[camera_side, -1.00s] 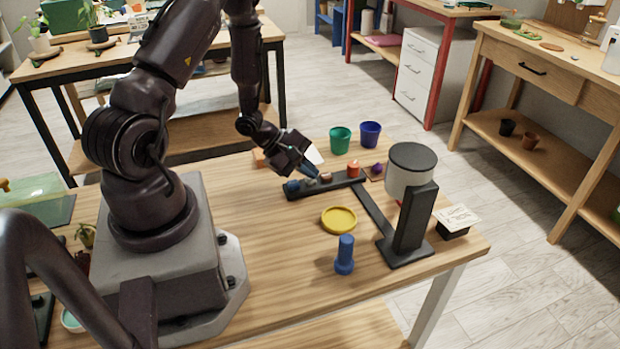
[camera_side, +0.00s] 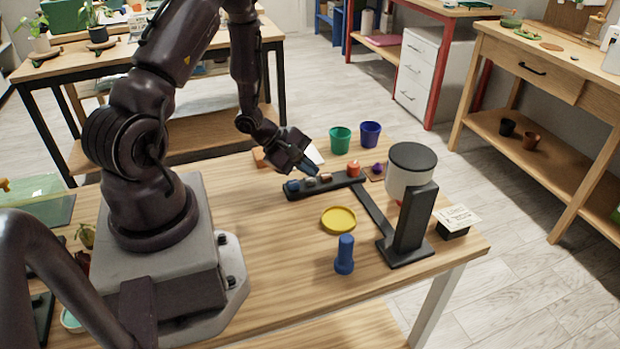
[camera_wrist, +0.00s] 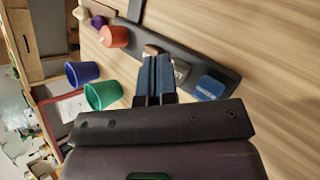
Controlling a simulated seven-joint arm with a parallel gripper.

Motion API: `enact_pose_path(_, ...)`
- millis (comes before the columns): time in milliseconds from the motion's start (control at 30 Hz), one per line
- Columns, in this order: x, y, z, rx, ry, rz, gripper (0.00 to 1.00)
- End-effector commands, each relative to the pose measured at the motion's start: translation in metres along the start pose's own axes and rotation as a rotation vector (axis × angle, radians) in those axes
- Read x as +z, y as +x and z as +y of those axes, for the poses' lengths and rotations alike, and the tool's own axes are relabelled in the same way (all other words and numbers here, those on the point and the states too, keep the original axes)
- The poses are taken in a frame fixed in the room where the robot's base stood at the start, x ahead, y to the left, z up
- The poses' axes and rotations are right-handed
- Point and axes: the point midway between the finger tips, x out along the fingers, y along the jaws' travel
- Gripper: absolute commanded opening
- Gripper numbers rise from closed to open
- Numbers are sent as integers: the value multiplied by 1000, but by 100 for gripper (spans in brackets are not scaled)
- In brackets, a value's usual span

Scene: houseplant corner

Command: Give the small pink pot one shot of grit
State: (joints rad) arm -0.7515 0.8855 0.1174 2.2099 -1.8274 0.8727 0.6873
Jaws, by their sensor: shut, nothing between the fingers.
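A dispenser with a white hopper (camera_side: 400,185) and dark lid stands on a black post and base. A black bar (camera_side: 340,181) runs to it, carrying a blue block (camera_side: 292,186), a pale grey block (camera_side: 311,181), a brown block (camera_side: 326,177) and an orange piece (camera_side: 353,168). The wrist view also shows the blue block (camera_wrist: 209,88) and the orange piece (camera_wrist: 115,36). My gripper (camera_side: 315,174) is shut and empty, its fingertips just by the grey and brown blocks; I cannot tell if they touch. I cannot make out a small pink pot.
A green pot (camera_side: 340,140) and a blue pot (camera_side: 370,135) stand behind the bar. A purple piece (camera_side: 377,169) is near the hopper. A yellow saucer (camera_side: 338,219) and an upright blue object (camera_side: 345,255) stand in front. A card (camera_side: 456,218) is at right.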

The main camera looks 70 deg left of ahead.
Motion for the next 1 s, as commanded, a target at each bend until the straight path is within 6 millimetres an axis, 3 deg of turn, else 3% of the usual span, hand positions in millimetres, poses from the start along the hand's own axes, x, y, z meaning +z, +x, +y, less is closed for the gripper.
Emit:
enact_pose_path(500, 6, -7, 5, 0, 1, -1, 0)
enact_pose_path(1000, 28, -39, 28, 1, 0, 0, 0)
